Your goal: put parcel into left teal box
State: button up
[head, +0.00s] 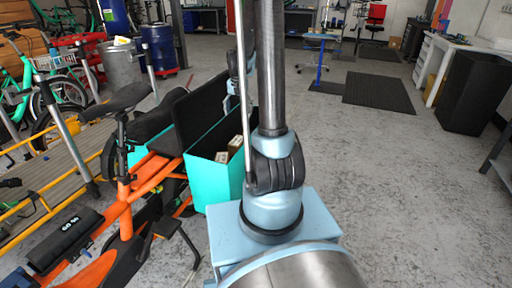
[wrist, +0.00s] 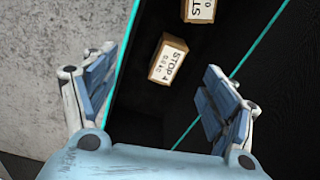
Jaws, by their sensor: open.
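My gripper (wrist: 160,93) is open and empty in the wrist view, with its fingers spread above the dark inside of a teal-edged box. A tan parcel with a white STOP label (wrist: 168,59) lies below, between the fingers in the picture and apart from them. A second such parcel (wrist: 199,9) is cut off by the top edge. In the head view the teal box nearer my arm (head: 222,185) holds the parcels (head: 222,156). A second teal box (head: 138,155) shows partly on the bike's left side; its inside is hidden. My gripper cannot be made out there.
The orange cargo bike (head: 115,208) with its black saddle (head: 118,100) stands at left. A wooden platform with yellow rails (head: 50,165), a grey bin (head: 122,66) and a blue barrel (head: 159,48) are behind. The concrete floor at right (head: 385,190) is clear.

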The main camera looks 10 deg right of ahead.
jog(key=s+r+n, duration=0.1)
jog(key=s+r, duration=0.5)
jog(key=s, duration=0.4)
jog(key=s+f+n, duration=0.1)
jog(key=s+n, duration=0.1)
jog(key=s, duration=1)
jog(key=s+f+n+t, duration=0.1)
jog(key=s+f+n, duration=0.1)
jog(key=s, duration=1.1)
jog(key=shift+f+n+t, duration=0.3)
jog(key=shift+a, duration=0.1)
